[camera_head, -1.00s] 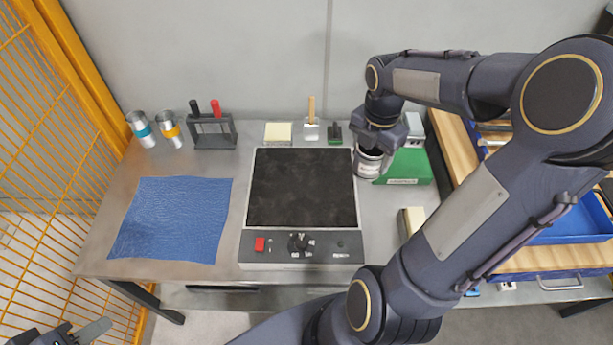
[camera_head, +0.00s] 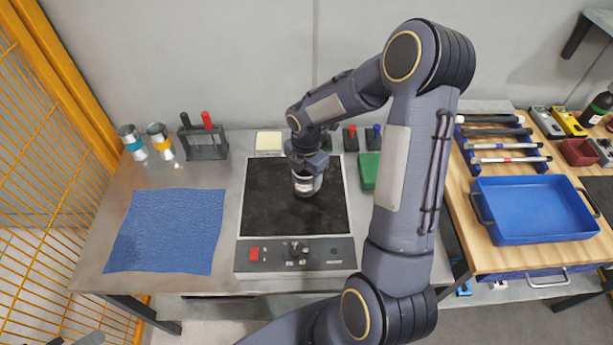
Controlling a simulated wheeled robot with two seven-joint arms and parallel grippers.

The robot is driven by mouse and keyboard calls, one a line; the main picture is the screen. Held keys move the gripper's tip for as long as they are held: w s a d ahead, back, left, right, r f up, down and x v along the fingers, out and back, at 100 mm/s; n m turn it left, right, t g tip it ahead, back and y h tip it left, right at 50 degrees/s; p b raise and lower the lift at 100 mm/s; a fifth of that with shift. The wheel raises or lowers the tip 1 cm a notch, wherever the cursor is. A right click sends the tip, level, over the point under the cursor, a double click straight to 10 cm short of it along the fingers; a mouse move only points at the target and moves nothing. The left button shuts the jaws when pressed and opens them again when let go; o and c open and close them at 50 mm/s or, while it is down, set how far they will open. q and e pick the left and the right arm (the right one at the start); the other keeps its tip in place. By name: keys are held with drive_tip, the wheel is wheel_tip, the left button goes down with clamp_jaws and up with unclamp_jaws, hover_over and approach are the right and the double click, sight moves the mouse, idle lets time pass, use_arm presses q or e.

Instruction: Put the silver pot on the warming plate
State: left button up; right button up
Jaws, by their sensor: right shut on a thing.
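The silver pot (camera_head: 304,186) is a small metal can with a pale label. My right gripper (camera_head: 307,168) is shut on it from above and hides its upper part. The pot is over the right half of the black top of the warming plate (camera_head: 268,205); I cannot tell whether it touches the surface. The plate has a grey front panel with a red switch and a dark knob. At the bottom left edge a small part of my left arm shows; I cannot make out its gripper's jaws.
A blue cloth (camera_head: 165,231) lies left of the plate. Two metal cups, one with a teal band (camera_head: 133,143) and one with an orange band (camera_head: 161,141), and a tool rack (camera_head: 204,143) stand behind it. A green block (camera_head: 369,170) is right of the plate. A blue tray (camera_head: 534,208) sits on the wooden bench.

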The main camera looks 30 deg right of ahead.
drive_tip(key=shift+f, duration=0.65)
drive_tip(key=shift+f, duration=0.15)
drive_tip(key=o, duration=1.1)
drive_tip(key=shift+c, duration=0.2)
